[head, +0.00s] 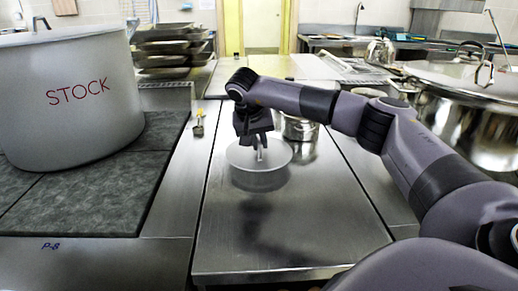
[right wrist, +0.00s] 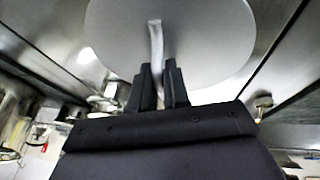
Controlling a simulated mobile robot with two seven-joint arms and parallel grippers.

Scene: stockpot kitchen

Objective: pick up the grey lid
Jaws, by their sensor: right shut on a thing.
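The grey lid (head: 277,158) is a round, flat disc with an upright handle, over the steel counter in the middle of the head view. My right gripper (head: 258,150) points down above it and is shut on its handle. In the right wrist view the lid (right wrist: 205,40) fills the top, and the fingers (right wrist: 157,75) close around the pale handle strip. A darker patch shows under the lid; I cannot tell for sure how far it is off the counter. My left gripper is not in view.
A large grey pot marked STOCK (head: 70,115) stands on the dark stove at left. A small steel pot (head: 299,128) is just behind the lid. A big shiny pot (head: 470,125) stands at right. The steel counter (head: 300,235) in front is clear.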

